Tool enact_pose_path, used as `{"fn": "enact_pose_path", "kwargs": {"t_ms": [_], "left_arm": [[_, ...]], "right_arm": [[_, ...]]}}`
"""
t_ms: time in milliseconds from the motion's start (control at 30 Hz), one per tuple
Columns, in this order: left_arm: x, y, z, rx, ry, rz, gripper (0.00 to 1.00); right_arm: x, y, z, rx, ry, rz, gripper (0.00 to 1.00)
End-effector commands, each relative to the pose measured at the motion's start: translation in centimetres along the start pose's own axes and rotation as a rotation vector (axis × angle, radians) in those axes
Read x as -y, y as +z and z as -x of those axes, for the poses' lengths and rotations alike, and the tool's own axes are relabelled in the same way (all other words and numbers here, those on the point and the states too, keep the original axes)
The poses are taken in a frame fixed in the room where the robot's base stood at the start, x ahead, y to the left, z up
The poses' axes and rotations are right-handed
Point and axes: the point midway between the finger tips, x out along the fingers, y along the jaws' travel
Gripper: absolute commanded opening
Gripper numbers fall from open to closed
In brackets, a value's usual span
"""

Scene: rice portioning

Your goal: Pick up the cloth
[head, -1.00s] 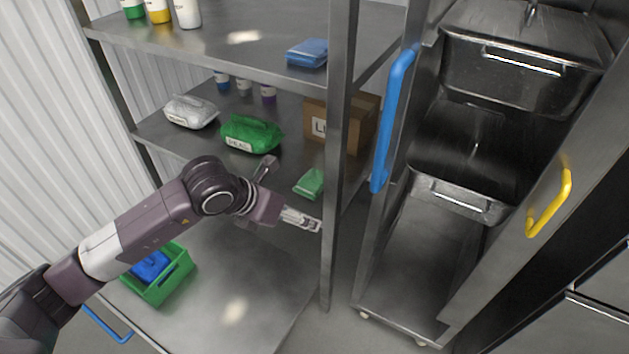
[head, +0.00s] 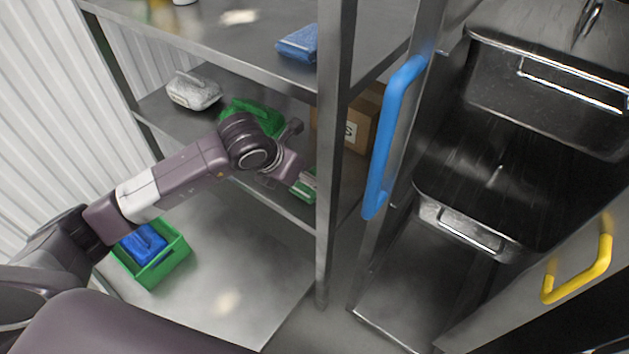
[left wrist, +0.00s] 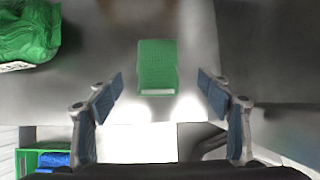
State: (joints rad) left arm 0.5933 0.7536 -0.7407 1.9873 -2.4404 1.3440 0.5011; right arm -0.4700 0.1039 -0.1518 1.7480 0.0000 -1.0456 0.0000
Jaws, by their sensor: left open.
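A folded green cloth (left wrist: 157,66) lies on the middle shelf near its front edge. In the head view it shows partly (head: 308,186), with my left gripper (head: 300,190) over part of it. In the left wrist view my left gripper (left wrist: 161,82) is open. The cloth appears between and ahead of its two blue-grey fingers, with clear gaps on both sides. My right gripper is not in view.
A green bag (head: 252,116), a white bag (head: 194,91) and a cardboard box (head: 362,122) share the shelf. A metal post (head: 333,150) stands right of my gripper. A blue cloth (head: 297,43) lies above. A green crate (head: 160,272) holds blue items below.

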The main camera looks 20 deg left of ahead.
Motion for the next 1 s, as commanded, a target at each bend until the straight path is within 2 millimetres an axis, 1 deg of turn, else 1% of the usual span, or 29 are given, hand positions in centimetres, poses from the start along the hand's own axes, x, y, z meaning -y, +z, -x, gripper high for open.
{"fn": "enact_pose_path", "kwargs": {"t_ms": [33, 167, 300, 400, 500, 700, 767, 1000], "left_arm": [[0.0, -0.1, -0.7, -0.002, 0.000, 0.000, 0.72], [-0.1, -0.1, -2.2, -0.002, 0.000, 0.002, 0.72], [-0.4, -0.2, -4.4, -0.002, 0.000, 0.001, 0.72], [-0.4, -0.1, -5.5, 0.000, -0.001, 0.002, 0.72], [-0.4, 0.0, -6.0, 0.001, -0.001, 0.000, 0.72], [-0.4, 0.0, -6.0, 0.001, 0.000, 0.000, 0.72], [-0.4, 0.0, -6.0, 0.001, 0.000, 0.000, 0.66], [-0.4, -0.1, -6.0, 0.001, 0.000, 0.000, 0.40]], "right_arm": [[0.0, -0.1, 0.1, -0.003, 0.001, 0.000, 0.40], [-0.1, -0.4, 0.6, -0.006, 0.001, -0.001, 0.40], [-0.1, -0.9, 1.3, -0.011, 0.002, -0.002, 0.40], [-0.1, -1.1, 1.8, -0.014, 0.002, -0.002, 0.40], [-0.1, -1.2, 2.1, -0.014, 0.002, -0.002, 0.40], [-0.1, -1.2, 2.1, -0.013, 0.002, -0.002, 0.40], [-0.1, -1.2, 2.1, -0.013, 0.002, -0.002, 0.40], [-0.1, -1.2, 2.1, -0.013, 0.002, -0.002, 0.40]]}}
